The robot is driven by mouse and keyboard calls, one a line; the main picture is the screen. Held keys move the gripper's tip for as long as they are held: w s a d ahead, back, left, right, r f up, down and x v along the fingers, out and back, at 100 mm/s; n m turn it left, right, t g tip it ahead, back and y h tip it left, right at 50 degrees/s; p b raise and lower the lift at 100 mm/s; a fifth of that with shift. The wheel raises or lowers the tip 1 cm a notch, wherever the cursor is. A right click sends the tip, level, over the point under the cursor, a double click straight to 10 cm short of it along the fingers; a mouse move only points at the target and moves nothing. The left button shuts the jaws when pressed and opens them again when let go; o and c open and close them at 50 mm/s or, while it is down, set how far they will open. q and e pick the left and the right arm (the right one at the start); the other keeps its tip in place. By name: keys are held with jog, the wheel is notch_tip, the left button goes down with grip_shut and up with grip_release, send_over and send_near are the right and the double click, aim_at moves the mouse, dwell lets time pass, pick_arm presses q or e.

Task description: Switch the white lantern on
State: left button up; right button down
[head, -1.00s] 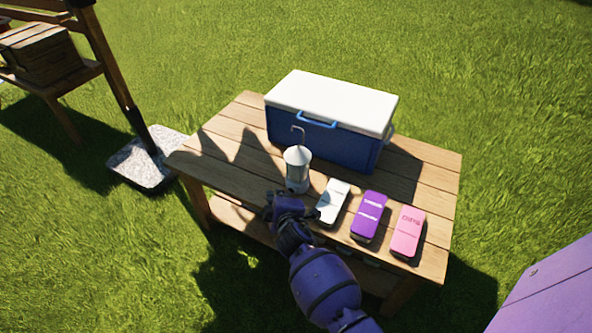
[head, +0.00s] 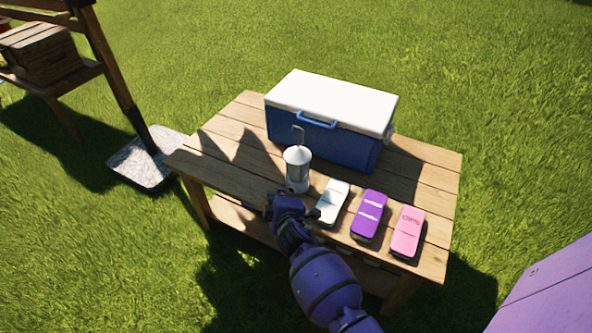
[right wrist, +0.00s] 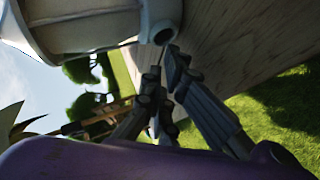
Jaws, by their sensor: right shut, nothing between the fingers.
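The white lantern (head: 298,183) stands upright near the front edge of the wooden table, its thin wire handle raised. In the right wrist view the lantern's white body (right wrist: 85,22) fills the upper left, with a round knob-like part (right wrist: 163,32) on its side. My right gripper (head: 269,203) is just in front of the lantern's base. In the right wrist view its fingertips (right wrist: 165,58) are shut and empty, very close below the round part. I cannot tell whether they touch it. Whether the lantern is lit is not clear. My left gripper is not in view.
A blue cooler (head: 315,146) with a white lid stands behind the lantern on the table (head: 215,155). A white case (head: 333,202), a purple case (head: 369,213) and a pink case (head: 407,232) lie to the right. The tabletop left of the lantern is clear.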

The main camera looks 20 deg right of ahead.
dwell(0.4)
jog(key=shift+w+d, duration=0.3)
jog(key=shift+d, duration=0.05)
dwell(0.5)
jog(key=shift+s+a, duration=0.3)
jog(key=shift+a, duration=0.1)
jog(key=shift+s+a, duration=0.95)
jog(key=shift+a, duration=0.25)
jog(key=shift+s+a, duration=0.9)
jog(key=shift+a, duration=0.25)
